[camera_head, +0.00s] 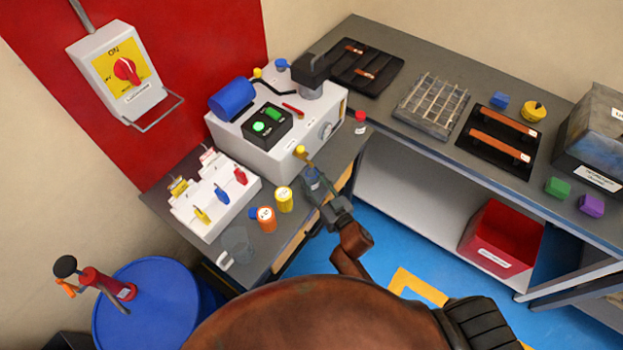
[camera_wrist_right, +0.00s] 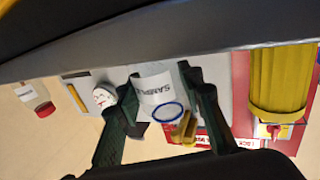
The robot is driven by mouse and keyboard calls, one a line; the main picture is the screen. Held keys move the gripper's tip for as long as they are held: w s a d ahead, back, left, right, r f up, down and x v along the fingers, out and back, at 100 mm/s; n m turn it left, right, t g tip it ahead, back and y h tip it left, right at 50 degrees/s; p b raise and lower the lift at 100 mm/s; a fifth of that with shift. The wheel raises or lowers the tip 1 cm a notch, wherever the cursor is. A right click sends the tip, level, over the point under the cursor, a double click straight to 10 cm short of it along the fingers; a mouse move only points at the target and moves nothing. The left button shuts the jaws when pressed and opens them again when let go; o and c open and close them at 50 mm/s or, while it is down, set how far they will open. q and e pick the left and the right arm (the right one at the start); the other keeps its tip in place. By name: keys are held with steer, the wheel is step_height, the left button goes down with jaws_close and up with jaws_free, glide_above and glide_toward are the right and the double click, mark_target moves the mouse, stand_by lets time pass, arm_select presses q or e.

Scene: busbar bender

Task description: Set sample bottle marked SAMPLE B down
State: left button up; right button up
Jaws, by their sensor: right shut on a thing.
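My right gripper (camera_head: 316,188) is over the edge of the grey side bench, in front of the bending machine. It is shut on a small clear sample bottle (camera_head: 312,179). In the right wrist view, the bottle's white label (camera_wrist_right: 154,88) shows between the two dark green fingers. The label reads SAMPLE, but its last letter cannot be made out. A blue ring (camera_wrist_right: 168,112) shows beside the label. I cannot tell whether the bottle's base touches the bench. My left gripper is not in view.
A red-capped bottle (camera_head: 360,123) stands right of the machine (camera_head: 275,130). Yellow (camera_head: 284,199) and orange (camera_head: 265,219) containers and a clear beaker (camera_head: 236,244) stand left of the gripper. A white rack (camera_head: 215,196) is behind them. A red bin (camera_head: 502,239) sits under the long bench.

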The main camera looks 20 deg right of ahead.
steer(key=o, duration=1.1)
steer(key=shift+f, duration=0.1)
steer(key=shift+o, duration=0.2)
steer(key=shift+r, duration=0.2)
steer(key=v, duration=1.2)
steer(key=shift+p, duration=0.45)
steer(key=shift+a, duration=0.1)
